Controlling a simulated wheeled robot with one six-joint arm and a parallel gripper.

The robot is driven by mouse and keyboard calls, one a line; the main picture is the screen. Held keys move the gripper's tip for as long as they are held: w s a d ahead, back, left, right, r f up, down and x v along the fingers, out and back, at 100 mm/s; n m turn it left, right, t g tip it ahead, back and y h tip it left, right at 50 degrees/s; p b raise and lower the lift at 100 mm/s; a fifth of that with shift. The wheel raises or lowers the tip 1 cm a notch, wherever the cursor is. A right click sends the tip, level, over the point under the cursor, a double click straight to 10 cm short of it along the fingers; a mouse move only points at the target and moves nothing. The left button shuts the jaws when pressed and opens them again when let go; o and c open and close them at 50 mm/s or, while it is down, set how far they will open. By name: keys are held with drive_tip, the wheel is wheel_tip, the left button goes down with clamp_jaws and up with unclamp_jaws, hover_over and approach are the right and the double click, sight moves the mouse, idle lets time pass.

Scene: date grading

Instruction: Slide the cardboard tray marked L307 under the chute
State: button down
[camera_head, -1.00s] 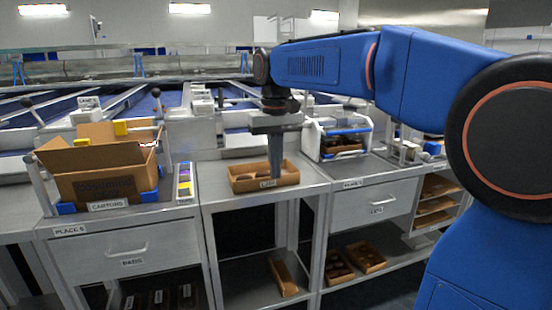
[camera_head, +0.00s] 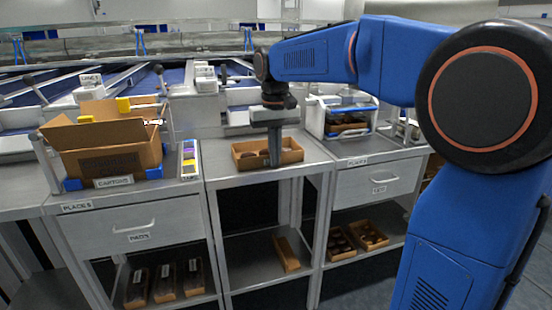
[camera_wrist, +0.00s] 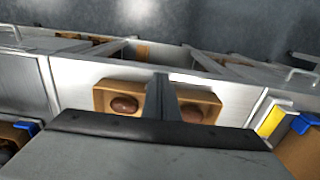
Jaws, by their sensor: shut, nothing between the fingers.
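A shallow open cardboard tray (camera_head: 291,158) sits on the middle metal table with brown dates in it. It also shows in the wrist view (camera_wrist: 103,98), with a large date on each side of my fingers. My gripper (camera_head: 275,163) points down at the tray, its shut fingers empty and overlapping the tray's middle. In the wrist view the fingers (camera_wrist: 160,82) hide the tray's middle; I cannot tell whether they touch it. No marking can be read on this tray now. A grey metal piece (camera_head: 238,117) behind the table may be the chute.
An open carton (camera_head: 110,163) stands on the left table beside a colour strip (camera_head: 189,160). A white-framed bin (camera_head: 341,118) stands on the right table. Smaller trays lie on the shelves below, one (camera_head: 286,252) under the middle table. Bare tabletop (camera_head: 232,178) lies before the tray.

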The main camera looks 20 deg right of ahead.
drive_tip(key=w, duration=1.6)
drive_tip(key=shift+w, duration=0.4)
